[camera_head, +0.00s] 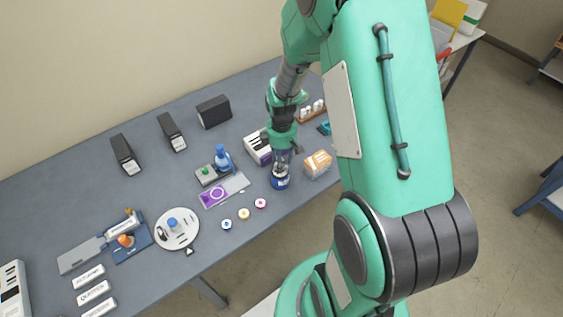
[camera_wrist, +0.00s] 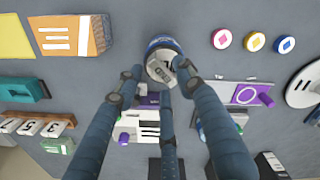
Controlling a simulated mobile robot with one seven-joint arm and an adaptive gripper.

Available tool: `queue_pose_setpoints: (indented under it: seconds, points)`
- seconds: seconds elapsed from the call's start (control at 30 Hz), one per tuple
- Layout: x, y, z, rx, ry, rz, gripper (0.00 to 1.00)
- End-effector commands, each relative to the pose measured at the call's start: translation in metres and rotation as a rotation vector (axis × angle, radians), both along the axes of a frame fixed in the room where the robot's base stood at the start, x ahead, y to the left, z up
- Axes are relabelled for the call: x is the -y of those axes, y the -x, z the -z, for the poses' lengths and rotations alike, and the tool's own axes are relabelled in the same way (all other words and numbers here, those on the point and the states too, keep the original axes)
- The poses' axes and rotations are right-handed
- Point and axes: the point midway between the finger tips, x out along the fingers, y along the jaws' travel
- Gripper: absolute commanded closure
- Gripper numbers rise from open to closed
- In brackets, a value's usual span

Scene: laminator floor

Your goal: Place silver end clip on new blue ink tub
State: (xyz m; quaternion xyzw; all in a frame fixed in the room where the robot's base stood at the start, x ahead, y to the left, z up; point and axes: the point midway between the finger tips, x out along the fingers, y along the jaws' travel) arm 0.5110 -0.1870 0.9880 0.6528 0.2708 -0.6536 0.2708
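The blue ink tub (camera_head: 280,184) stands on the grey table, directly below my gripper (camera_head: 282,163). In the wrist view the tub's blue rim (camera_wrist: 162,42) shows just beyond my fingertips (camera_wrist: 158,72). A pale silver-grey piece with dark lettering (camera_wrist: 160,70), which looks like the end clip, sits over the tub between the fingertips. The fingers are spread around it. I cannot tell whether they press on it, or whether it rests on the tub or is held just above.
An orange-and-white box (camera_head: 318,163) stands close right of the tub. A purple-marked plate (camera_head: 214,194) and three small coloured discs (camera_head: 244,213) lie to the left. A white-and-dark box (camera_head: 257,147) is behind. The table's front edge is near.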

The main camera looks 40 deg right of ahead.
Motion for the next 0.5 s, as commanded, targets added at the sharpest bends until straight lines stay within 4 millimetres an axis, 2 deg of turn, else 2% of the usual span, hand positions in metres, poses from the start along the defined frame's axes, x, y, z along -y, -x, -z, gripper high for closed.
queue_pose_setpoints:
  seconds: [0.5]
  points:
    - [0.0, -0.001, -0.08, 0.002, 0.001, 0.0, 0.62]
